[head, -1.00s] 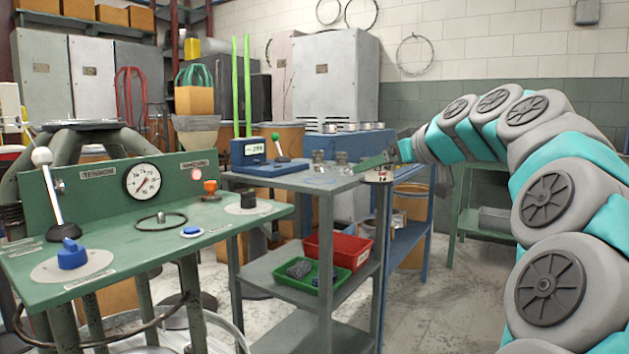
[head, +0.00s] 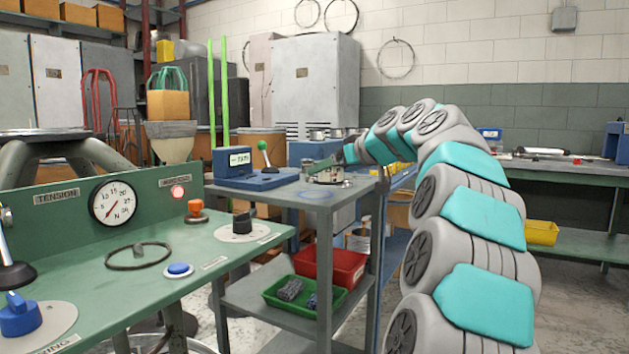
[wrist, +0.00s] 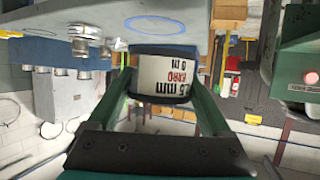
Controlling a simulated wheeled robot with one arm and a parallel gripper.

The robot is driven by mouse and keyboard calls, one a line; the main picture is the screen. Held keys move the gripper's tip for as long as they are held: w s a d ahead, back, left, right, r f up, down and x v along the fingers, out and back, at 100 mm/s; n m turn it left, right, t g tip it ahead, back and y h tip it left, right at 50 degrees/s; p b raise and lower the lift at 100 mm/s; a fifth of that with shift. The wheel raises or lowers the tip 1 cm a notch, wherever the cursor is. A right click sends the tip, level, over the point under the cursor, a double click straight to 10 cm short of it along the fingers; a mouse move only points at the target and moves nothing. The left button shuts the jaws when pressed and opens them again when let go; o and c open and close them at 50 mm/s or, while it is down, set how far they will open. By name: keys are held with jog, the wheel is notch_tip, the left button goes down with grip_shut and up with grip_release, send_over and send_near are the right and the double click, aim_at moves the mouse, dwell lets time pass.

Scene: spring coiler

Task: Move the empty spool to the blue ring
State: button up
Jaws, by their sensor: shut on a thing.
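My gripper (wrist: 160,82) is shut on the spool (wrist: 164,74), which has a white label reading "2.5 mm" and "0 m" and dark rims. In the head view my gripper (head: 338,164) and the spool (head: 327,179) are at the right part of the grey table top. I cannot tell whether the spool touches the top. The blue ring (head: 315,195) is a thin outline on that table, nearer the front than the spool. The ring also shows in the wrist view (wrist: 157,16), apart from the spool.
A blue device (head: 240,163) with a display and green-knobbed lever stands on the left of the grey table. A red bin (head: 345,267) and green tray (head: 275,296) sit on its lower shelf. The green tension console (head: 130,265) is at front left. Several metal cans (wrist: 62,65) stand behind.

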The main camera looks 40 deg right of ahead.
send_over(315, 194)
jog(key=s, duration=0.2)
jog(key=shift+w+a+f, duration=0.15)
jog(key=shift+w+f, duration=0.05)
jog(key=shift+f, duration=0.1)
jog(key=shift+w+p, duration=0.3)
jog(key=shift+w, duration=0.25)
jog(key=shift+w+f, duration=0.1)
jog(key=shift+w, duration=0.05)
jog(key=shift+f, duration=1.65)
jog(key=shift+f+b, duration=0.15)
jog(key=shift+b, duration=0.25)
jog(key=o, duration=1.2)
jog(key=shift+o, duration=0.2)
